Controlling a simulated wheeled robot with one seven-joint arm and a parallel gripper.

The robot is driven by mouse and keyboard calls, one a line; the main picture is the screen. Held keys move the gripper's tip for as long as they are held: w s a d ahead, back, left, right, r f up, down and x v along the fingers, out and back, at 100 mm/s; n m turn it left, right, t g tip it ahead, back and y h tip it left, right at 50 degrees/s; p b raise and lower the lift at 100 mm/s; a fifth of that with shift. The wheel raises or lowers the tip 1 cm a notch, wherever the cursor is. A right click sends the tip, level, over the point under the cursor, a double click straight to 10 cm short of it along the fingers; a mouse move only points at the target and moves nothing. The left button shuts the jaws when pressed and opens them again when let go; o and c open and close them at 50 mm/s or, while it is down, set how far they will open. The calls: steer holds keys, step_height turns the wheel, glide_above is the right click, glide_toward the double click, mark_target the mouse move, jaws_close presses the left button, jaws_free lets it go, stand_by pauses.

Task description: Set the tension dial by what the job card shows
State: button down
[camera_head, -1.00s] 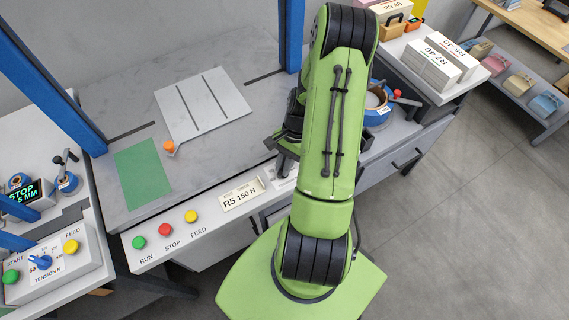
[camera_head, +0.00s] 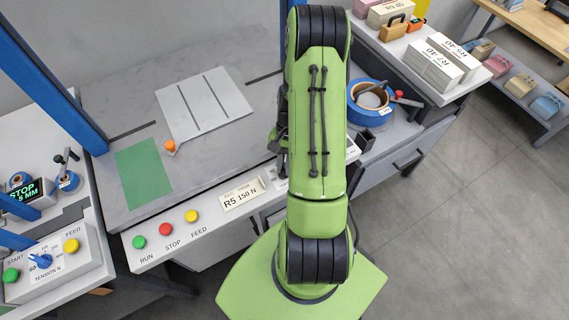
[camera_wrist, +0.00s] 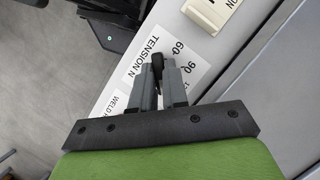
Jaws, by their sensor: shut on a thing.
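The job card (camera_head: 242,194) reads "R5 150 N" and sits on the front panel, left of my arm. In the wrist view, my gripper (camera_wrist: 158,72) is shut on a small dark knob (camera_wrist: 157,62), the tension dial. The white plate around it (camera_wrist: 143,75) reads "TENSION N", with 60 and 90 and a partly covered number beside the fingers. The fingers hide most of the dial, and I cannot tell where its pointer stands. In the head view my arm covers most of the gripper and the dial.
Green, red and yellow buttons (camera_head: 166,229) line the panel to the left. Another tension knob (camera_head: 41,262), blue, is on the far-left machine. A blue ring-shaped reel (camera_head: 361,113) stands right of my arm. Paper stacks (camera_head: 432,65) lie on the right counter.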

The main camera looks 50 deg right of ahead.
steer(key=c, duration=1.1)
jaws_free()
steer(key=shift+c, duration=0.2)
steer(key=p+v, duration=0.2)
steer(key=v, duration=1.3)
steer(key=shift+r+p, duration=0.35)
steer(key=shift+r, duration=0.05)
steer(key=shift+d, duration=0.1)
